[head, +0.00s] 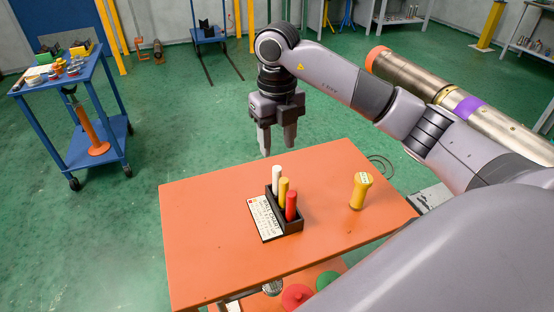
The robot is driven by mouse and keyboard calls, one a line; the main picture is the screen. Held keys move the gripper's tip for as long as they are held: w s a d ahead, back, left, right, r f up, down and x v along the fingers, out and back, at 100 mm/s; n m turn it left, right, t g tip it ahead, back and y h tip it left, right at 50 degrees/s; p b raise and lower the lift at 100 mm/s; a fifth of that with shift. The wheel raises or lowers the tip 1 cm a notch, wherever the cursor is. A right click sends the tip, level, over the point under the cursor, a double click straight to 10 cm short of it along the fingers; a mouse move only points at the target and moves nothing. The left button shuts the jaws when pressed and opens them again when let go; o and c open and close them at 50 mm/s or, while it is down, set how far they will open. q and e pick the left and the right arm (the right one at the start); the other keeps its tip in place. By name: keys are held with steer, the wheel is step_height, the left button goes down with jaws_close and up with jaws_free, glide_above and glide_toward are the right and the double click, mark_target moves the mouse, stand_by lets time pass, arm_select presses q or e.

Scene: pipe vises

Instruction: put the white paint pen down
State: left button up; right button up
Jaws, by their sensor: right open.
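The white paint pen (276,179) stands upright in a black holder (291,227) on the orange table. A yellow pen (284,191) and a red pen (291,205) stand beside it in the same holder. My right gripper (277,150) is open and empty, above and behind the white pen near the table's far edge, apart from it. My left gripper is out of view.
The orange table (205,235) also carries a white printed card (264,218) beside the holder and a yellow cylinder (360,190) to the right. Its left part is clear. A blue cart (98,151) stands at left. A large metal pipe (410,75) lies behind my right arm.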

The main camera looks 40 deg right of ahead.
step_height(320, 180, up, 2)
steer(key=shift+r, duration=0.25)
stand_by(0.5)
